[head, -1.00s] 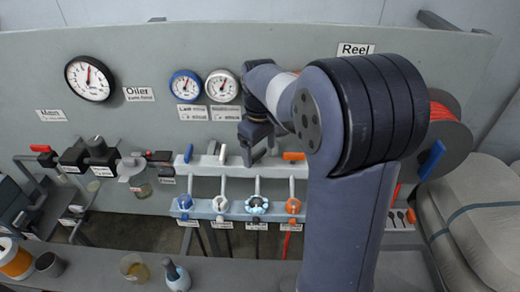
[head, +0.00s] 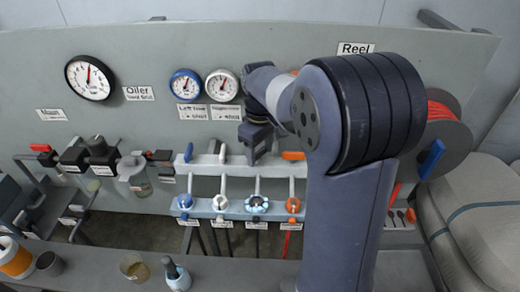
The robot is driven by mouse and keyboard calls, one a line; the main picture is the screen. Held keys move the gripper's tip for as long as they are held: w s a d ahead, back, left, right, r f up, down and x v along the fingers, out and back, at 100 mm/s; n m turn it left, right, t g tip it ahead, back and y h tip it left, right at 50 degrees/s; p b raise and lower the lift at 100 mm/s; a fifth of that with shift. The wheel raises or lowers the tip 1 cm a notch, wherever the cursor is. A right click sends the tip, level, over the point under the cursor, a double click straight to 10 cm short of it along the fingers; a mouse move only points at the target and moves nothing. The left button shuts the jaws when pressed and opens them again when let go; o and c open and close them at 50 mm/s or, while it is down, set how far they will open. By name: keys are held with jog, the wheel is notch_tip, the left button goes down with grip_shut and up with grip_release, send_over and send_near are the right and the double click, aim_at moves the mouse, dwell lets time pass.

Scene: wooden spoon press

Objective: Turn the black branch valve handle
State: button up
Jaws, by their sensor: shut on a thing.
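My gripper (head: 255,156) points down at the row of branch valves on the pale manifold bar (head: 206,160). It sits between the white handle (head: 222,152) and the orange handle (head: 293,156), where the third branch leaves the bar. The jaws are shut on a dark thing there, which fits the black branch valve handle. The handle itself is hidden by or merges with the dark gripper, so its angle cannot be told. The blue handle (head: 188,152) is at the left end of the row.
Below are blue, white, light-blue and orange round knobs on a lower bar (head: 240,207). Gauges (head: 221,86) hang above on the grey panel. A hose reel (head: 445,125) is right of my arm. A bottle (head: 177,276) and cups stand on the front ledge.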

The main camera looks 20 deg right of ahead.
aim_at(258, 153)
jog(key=shift+m, duration=0.3)
jog(key=m+p, duration=0.1)
jog(key=m, duration=0.3)
jog(key=shift+a+r, duration=0.1)
jog(key=shift+a, duration=0.05)
jog(key=m+p, duration=0.1)
jog(key=m, duration=0.4)
jog(key=shift+a+m, duration=0.1)
jog(key=shift+m, duration=0.3)
jog(key=o, duration=1)
notch_tip(258, 153, up, 11)
jog(key=shift+f, duration=0.15)
